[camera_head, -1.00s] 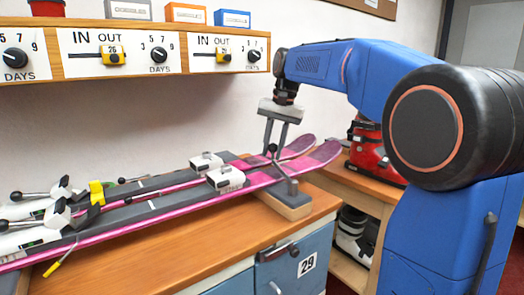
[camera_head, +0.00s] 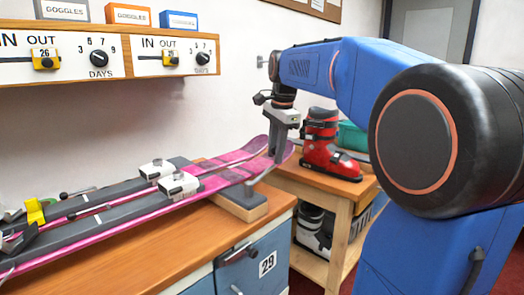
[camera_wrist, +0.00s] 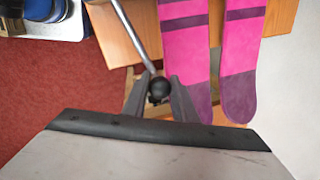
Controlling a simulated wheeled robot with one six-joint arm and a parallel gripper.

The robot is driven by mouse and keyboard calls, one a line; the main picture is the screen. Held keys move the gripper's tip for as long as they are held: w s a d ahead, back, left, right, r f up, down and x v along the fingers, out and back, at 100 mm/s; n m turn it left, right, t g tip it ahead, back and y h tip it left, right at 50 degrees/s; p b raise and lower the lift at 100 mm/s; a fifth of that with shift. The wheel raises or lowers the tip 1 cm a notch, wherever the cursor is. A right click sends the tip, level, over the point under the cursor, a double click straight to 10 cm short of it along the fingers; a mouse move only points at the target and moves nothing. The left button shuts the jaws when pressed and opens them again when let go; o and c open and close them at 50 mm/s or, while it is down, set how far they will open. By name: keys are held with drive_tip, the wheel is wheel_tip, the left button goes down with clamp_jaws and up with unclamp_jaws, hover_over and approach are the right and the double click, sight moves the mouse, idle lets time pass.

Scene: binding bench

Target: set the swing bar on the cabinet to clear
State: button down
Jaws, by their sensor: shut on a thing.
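The swing bar (camera_head: 258,178) is a thin grey metal arm rising from a dark plate on a wooden block (camera_head: 240,205) at the bench corner. It leans up to the right, beside the pink ski tips. In the wrist view the bar (camera_wrist: 135,38) ends in a black ball knob (camera_wrist: 158,90). My gripper (camera_head: 276,152) is shut on that knob; its fingers (camera_wrist: 158,95) stand on both sides of it. The cabinet (camera_head: 258,262) below has blue fronts and a number 29 label. No marking for clear is readable.
Pink skis (camera_head: 130,210) with bindings lie along the bench top (camera_head: 150,255), their tips close to my gripper. Behind, a red ski boot (camera_head: 325,150) and a green bin (camera_head: 352,136) stand on a lower table. A dial shelf (camera_head: 70,70) hangs at the left.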

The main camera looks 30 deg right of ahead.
drive_tip(key=shift+s+d+m+h, duration=0.1)
drive_tip(key=shift+s+d+m, duration=0.25)
drive_tip(key=shift+s+m, duration=0.3)
drive_tip(key=shift+s+d+m+h, duration=0.1)
drive_tip(key=shift+s+d+m, duration=0.35)
drive_tip(key=shift+s, duration=0.35)
drive_tip(key=shift+s+d+m+h, duration=0.1)
drive_tip(key=shift+s+d+m, duration=0.15)
drive_tip(key=shift+s+m, duration=0.45)
drive_tip(key=c, duration=1.4)
unclamp_jaws()
drive_tip(key=shift+s, duration=0.15)
drive_tip(key=shift+c, duration=0.2)
drive_tip(key=shift+r, duration=0.1)
drive_tip(key=s+a+r, duration=0.1)
drive_tip(key=s+r, duration=0.2)
drive_tip(key=r, duration=1.4)
